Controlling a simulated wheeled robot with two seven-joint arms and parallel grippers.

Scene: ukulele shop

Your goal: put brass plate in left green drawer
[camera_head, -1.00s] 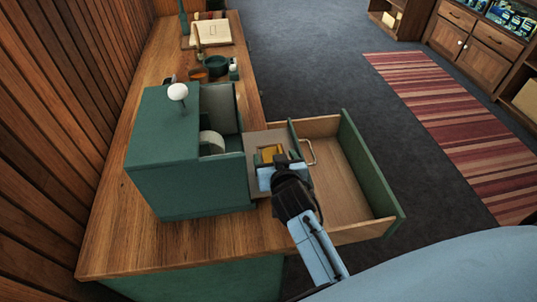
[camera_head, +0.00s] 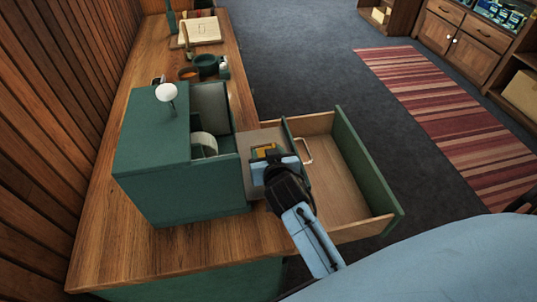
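A small yellow brass-coloured piece (camera_head: 265,151), likely the brass plate, shows at the tip of my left gripper (camera_head: 275,164). It is over a grey surface beside the green cabinet. My gripper hides part of it, so I cannot tell whether the fingers are closed on it or whether it rests there. A green-fronted drawer (camera_head: 365,160) with a bare wooden inside stands open to the right of the gripper. My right gripper is not in view.
The green cabinet (camera_head: 175,175) with a white knob (camera_head: 166,92) stands on the wooden counter (camera_head: 110,235). A dark pot (camera_head: 205,65) and a pale board (camera_head: 200,31) are farther back. A striped rug (camera_head: 440,110) lies on open floor at right.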

